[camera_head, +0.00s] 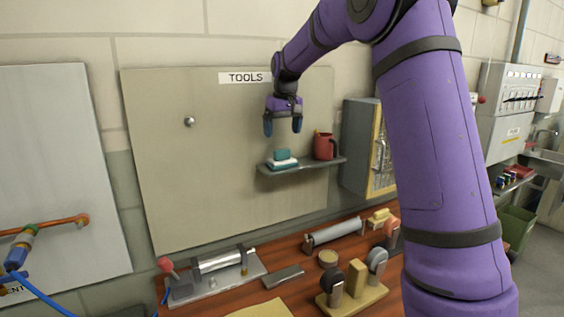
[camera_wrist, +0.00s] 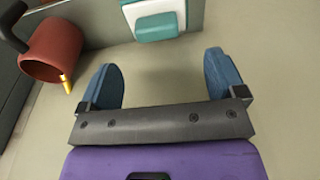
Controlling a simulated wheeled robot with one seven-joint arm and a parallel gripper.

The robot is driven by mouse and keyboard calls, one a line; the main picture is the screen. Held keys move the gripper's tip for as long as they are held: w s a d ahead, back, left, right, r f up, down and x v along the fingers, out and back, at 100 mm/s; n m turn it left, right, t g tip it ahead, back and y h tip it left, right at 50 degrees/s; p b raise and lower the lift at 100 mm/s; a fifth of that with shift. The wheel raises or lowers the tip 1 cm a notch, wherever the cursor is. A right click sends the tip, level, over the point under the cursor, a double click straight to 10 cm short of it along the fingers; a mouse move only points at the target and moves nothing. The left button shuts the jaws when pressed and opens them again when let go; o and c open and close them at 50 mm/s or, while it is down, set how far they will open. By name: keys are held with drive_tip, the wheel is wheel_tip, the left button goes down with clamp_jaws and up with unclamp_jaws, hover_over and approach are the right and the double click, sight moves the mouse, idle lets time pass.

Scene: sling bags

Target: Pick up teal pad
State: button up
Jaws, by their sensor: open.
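A small teal pad (camera_head: 281,154) sits on top of a stack on the grey wall shelf (camera_head: 310,164), with a white layer and a wider teal layer under it. In the wrist view teal and white pieces of the stack (camera_wrist: 157,30) show at the top edge, partly cut off. My gripper (camera_head: 283,126) hangs above the stack with its fingers pointing down, apart from it. In the wrist view the two blue fingers (camera_wrist: 163,75) are spread wide with nothing between them.
A red mug (camera_head: 325,146) stands on the shelf just right of the stack, with a yellow item in it; it also shows in the wrist view (camera_wrist: 52,50). The tools board (camera_head: 200,160) is behind the shelf. A cluttered wooden bench (camera_head: 300,270) lies below.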

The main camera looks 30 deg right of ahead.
sight(282, 150)
drive_tip(key=shift+w+d+f, duration=0.1)
drive_tip(key=shift+w+f, duration=0.05)
drive_tip(key=shift+f, duration=1.15)
drive_tip(key=shift+w+d+f, duration=0.1)
drive_tip(key=shift+w+f, duration=0.1)
drive_tip(key=shift+f, duration=1.15)
drive_tip(key=shift+w+f, duration=0.15)
drive_tip(key=shift+f, duration=1.15)
drive_tip(key=c, duration=1.1)
drive_tip(key=shift+r, duration=0.1)
drive_tip(key=shift+r, duration=0.5)
wheel_tip(282, 150, up, 3)
drive_tip(key=shift+s+f, duration=0.1)
drive_tip(key=shift+f, duration=0.1)
drive_tip(key=s+a, duration=0.1)
drive_tip(key=s, duration=0.4)
drive_tip(key=s+a+r, duration=0.1)
drive_tip(key=s, duration=0.4)
drive_tip(key=s+a, duration=0.1)
drive_tip(key=s, duration=0.4)
drive_tip(key=shift+s+a+r, duration=0.1)
drive_tip(key=shift+s+r, duration=0.05)
drive_tip(key=shift+s, duration=0.1)
